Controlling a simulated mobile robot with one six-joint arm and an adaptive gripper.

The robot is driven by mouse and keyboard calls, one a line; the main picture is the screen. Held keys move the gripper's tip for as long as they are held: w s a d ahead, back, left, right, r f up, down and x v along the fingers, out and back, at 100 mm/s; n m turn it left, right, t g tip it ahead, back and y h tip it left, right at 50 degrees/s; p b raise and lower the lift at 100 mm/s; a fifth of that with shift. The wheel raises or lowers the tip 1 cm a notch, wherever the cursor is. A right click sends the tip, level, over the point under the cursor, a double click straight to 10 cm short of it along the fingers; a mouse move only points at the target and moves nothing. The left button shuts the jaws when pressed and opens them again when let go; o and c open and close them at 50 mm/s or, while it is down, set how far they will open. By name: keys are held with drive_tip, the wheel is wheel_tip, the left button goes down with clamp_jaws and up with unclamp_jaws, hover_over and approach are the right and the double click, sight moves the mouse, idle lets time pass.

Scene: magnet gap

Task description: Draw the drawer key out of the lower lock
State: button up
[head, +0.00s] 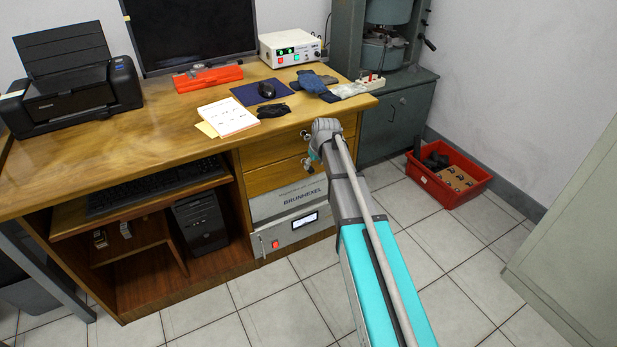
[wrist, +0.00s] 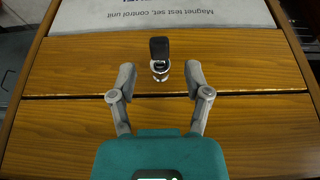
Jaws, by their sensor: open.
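The drawer key (wrist: 159,47) has a black head and sits in the round metal lower lock (wrist: 160,70) on the wooden lower drawer (wrist: 80,70). The wrist view is upside down relative to the printed label. My gripper (wrist: 160,74) is open, with one finger on each side of the lock and clear gaps to both. Nothing is between the fingers except the lock and key area. In the head view the lower key (head: 308,165) shows small beside my wrist, and another key (head: 305,135) shows at the upper drawer (head: 265,150). My arm hides most of the gripper there.
The grey control unit (head: 290,220) lies below the drawers. A red crate (head: 447,180) stands on the floor at right. The tiled floor in front is clear.

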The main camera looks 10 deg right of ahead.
sight(312, 170)
drive_tip(key=shift+b+x, duration=1.7)
drive_tip(key=shift+x, duration=0.5)
drive_tip(key=shift+c, duration=0.2)
clamp_jaws()
drive_tip(key=shift+s, duration=0.1)
drive_tip(key=shift+s+d, duration=0.25)
drive_tip(key=shift+s, duration=0.55)
drive_tip(key=shift+s+d, duration=0.3)
drive_tip(key=shift+s, duration=0.5)
drive_tip(key=shift+r, duration=0.1)
drive_tip(key=s+r+p, duration=0.1)
drive_tip(key=s, duration=0.1)
drive_tip(key=s+d+r+p, duration=0.1)
drive_tip(key=r+p, duration=0.1)
drive_tip(key=shift+s+d, duration=0.1)
drive_tip(key=shift+s, duration=0.3)
